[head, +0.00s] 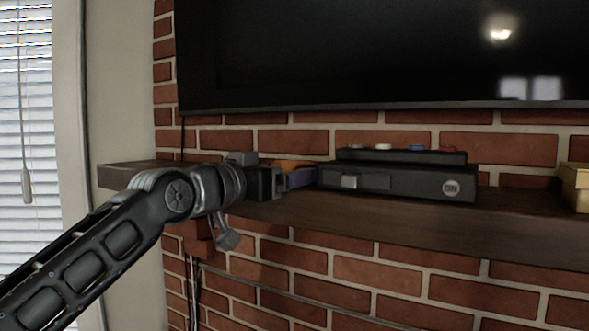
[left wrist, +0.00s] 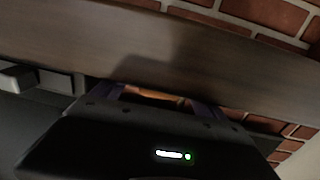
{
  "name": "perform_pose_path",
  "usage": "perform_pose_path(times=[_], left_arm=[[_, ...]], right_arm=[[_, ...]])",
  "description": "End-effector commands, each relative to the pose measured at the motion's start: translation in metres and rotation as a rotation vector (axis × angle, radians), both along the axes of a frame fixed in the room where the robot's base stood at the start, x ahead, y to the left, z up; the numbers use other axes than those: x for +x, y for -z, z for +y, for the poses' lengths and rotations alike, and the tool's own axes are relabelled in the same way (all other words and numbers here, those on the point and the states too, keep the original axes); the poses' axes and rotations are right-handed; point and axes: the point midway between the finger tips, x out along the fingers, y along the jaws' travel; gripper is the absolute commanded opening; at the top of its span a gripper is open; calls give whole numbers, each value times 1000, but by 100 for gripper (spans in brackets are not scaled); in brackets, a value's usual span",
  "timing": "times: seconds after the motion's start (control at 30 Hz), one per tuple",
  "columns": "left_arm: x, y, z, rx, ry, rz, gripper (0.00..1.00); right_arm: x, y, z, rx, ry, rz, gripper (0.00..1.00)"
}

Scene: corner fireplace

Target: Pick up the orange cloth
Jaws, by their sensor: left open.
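The orange cloth (head: 292,164) lies on the dark wooden shelf (head: 400,222), just left of a black console. In the head view it is partly hidden behind my left gripper (head: 300,178). In the left wrist view a strip of the orange cloth (left wrist: 155,95) shows between the two purple fingers of my left gripper (left wrist: 157,100). The gripper is open, with a finger to either side of the visible strip. I cannot tell whether the fingers touch it. My right gripper is in neither view.
The black console (head: 400,182) with coloured buttons on top stands close right of the gripper. A yellow box (head: 577,186) is at the far right of the shelf. A large dark screen (head: 390,50) hangs above. The brick wall is behind, and the shelf's left end looks bare.

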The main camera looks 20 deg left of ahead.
Motion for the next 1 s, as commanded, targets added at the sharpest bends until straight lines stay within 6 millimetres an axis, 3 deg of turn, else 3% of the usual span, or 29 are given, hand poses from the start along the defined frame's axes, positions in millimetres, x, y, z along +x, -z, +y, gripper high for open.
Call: perform_pose_path(times=[0.23, 1.0], left_arm=[[0, 0, 0, 0, 0, 0, 81], [0, 0, 0, 0, 0, 0, 18]], right_arm=[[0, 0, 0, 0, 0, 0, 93], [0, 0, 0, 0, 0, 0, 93]])
